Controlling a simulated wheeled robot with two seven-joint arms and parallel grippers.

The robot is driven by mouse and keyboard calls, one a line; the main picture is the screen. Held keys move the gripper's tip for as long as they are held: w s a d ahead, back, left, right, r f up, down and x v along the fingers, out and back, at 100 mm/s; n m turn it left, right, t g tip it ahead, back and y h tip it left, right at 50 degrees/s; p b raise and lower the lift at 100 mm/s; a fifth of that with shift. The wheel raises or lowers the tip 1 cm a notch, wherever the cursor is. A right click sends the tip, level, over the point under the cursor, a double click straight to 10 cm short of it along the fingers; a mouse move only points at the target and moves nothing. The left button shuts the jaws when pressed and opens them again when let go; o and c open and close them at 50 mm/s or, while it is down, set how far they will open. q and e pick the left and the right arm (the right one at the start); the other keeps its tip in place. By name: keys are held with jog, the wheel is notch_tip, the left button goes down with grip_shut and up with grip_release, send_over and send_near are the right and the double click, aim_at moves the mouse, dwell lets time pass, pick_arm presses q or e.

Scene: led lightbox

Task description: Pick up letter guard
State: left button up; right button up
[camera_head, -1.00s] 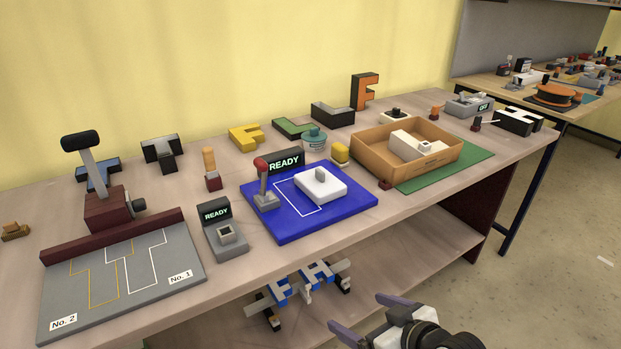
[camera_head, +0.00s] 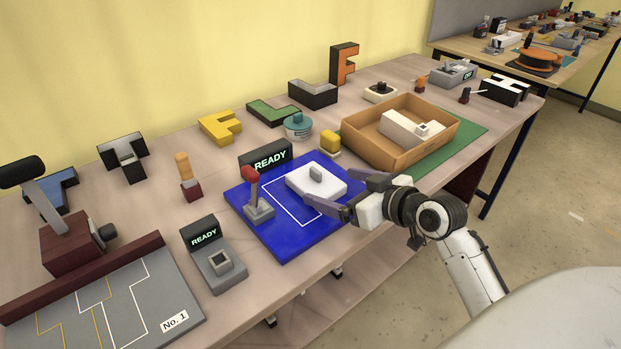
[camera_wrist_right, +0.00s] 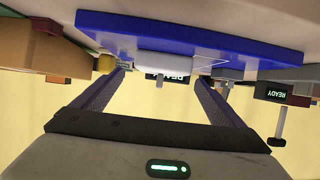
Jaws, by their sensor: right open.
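A white block with a grey upright knob (camera_head: 313,176), which looks like the letter guard, lies on the blue board (camera_head: 290,237) inside a white outline. In the right wrist view, which is upside down, the white block (camera_wrist_right: 163,64) shows between the fingers. My right gripper (camera_head: 330,189) is open at the block's right end, with its fingers pointing left toward it. Nothing is between the fingertips that I can tell is gripped. Whether a finger touches the block is unclear. My left gripper is out of view.
A red-topped lever (camera_head: 256,198) and a READY sign (camera_head: 269,160) stand on the blue board. A small yellow object (camera_head: 330,143) and a cardboard box (camera_head: 385,154) sit behind the gripper. Several coloured letters line the back. A second READY device (camera_head: 216,262) stands in front left.

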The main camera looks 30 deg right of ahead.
aim_at(321, 182)
jog(key=shift+p+x, duration=0.35)
jog(key=shift+x, duration=3.15)
jog(key=shift+a+r, duration=0.1)
jog(key=c, duration=1.1)
jog(key=shift+c, duration=0.2)
